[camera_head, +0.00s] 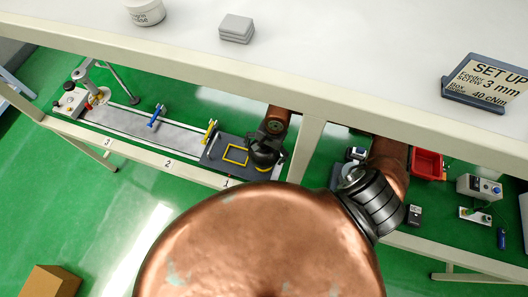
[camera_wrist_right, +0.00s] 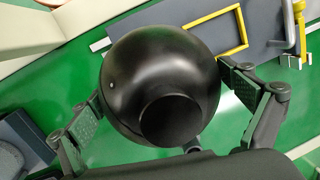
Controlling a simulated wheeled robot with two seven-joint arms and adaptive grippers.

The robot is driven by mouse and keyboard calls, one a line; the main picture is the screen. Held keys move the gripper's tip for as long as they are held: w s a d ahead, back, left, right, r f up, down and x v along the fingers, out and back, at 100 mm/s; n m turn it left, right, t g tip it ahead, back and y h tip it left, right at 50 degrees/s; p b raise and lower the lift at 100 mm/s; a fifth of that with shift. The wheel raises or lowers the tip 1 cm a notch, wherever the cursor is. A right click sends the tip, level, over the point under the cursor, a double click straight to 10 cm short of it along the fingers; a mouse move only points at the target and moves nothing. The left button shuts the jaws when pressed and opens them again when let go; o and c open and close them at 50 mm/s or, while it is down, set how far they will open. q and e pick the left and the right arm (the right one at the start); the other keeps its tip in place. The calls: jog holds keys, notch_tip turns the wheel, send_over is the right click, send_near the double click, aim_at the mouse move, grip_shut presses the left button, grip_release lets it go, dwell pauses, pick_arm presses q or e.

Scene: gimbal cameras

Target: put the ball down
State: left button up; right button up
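A glossy black ball (camera_wrist_right: 150,70) with a round dark knob or opening facing the camera fills the middle of the right wrist view. The fingers of my right gripper lie against it on both sides. In the head view my right gripper (camera_head: 268,148) is over the near end of the lower bench, above a dark board (camera_head: 212,157) with a yellow square outline and a yellow curved mark. The ball is dark against the gripper there, and whether it touches the board cannot be told. My left gripper is not in view.
The lower bench (camera_head: 130,121) carries a grey track, a blue and a yellow clamp, and a metal stand. A white table (camera_head: 350,50) with a set-up sign (camera_head: 487,83) lies above. A red bin (camera_head: 428,163) and small devices are at right.

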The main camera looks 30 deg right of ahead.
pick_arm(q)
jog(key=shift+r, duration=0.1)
pick_arm(e)
jog(key=shift+r, duration=0.1)
jog(key=shift+r, duration=0.15)
jog(key=r, duration=0.3)
jog(key=d+r, duration=0.1)
jog(key=r, duration=0.3)
jog(key=r+b, duration=0.1)
jog(key=r, duration=0.2)
jog(key=shift+s+d+r, duration=0.15)
jog(key=shift+s+d, duration=0.15)
jog(key=shift+d, duration=0.1)
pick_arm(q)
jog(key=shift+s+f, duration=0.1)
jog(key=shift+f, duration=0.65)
pick_arm(e)
jog(key=shift+s+r, duration=0.1)
jog(key=shift+r, duration=0.6)
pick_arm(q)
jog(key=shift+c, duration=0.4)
pick_arm(e)
jog(key=shift+c, duration=0.3)
